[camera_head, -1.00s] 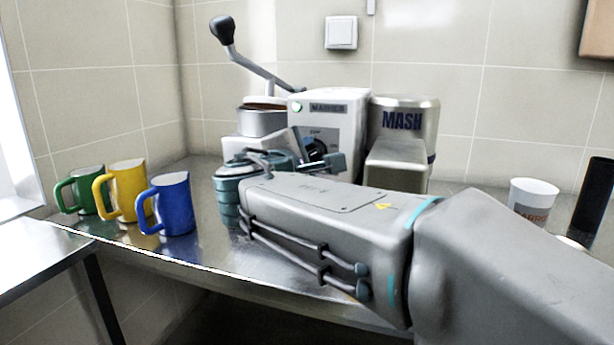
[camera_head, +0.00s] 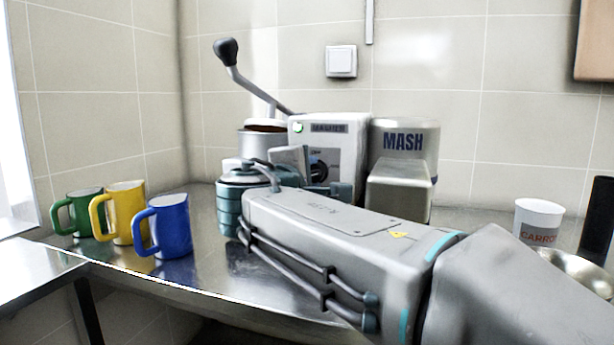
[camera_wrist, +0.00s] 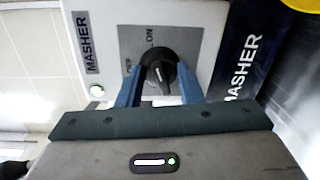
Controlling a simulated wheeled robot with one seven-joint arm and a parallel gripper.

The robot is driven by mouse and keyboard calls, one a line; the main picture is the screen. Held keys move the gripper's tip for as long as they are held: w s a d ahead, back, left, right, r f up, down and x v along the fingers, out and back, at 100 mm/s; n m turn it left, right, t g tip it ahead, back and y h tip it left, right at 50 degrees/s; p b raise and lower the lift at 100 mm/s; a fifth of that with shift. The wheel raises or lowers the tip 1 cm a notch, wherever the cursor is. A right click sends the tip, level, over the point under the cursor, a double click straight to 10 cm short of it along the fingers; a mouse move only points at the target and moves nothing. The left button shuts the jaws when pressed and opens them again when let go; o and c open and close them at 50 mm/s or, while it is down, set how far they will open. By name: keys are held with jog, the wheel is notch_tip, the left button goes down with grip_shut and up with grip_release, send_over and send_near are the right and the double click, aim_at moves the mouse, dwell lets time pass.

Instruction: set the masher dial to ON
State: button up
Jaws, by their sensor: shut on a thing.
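The masher (camera_head: 350,133) is a white box with a MASHER label and a lit green lamp, at the back of the counter. Its black dial (camera_wrist: 158,66) sits on a grey plate in the wrist view, with ON printed above it and a second, partly covered label to its left. A pale mark shows on the dial; I cannot tell which label it points to. My gripper (camera_wrist: 158,78) is shut on the dial, one blue finger on each side. In the head view my gripper (camera_head: 312,183) is in front of the masher and hides most of the dial.
Green (camera_head: 82,212), yellow (camera_head: 125,212) and blue (camera_head: 172,225) mugs stand at the left counter edge. A metal MASH container (camera_head: 404,140) stands close right of the masher. A carrot cup (camera_head: 538,220) and metal bowl (camera_head: 575,268) are at the right.

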jog(key=o, duration=1)
jog(key=p+v, duration=0.2)
jog(key=v, duration=1.1)
jog(key=shift+s+a, duration=0.25)
jog(key=shift+s, duration=0.1)
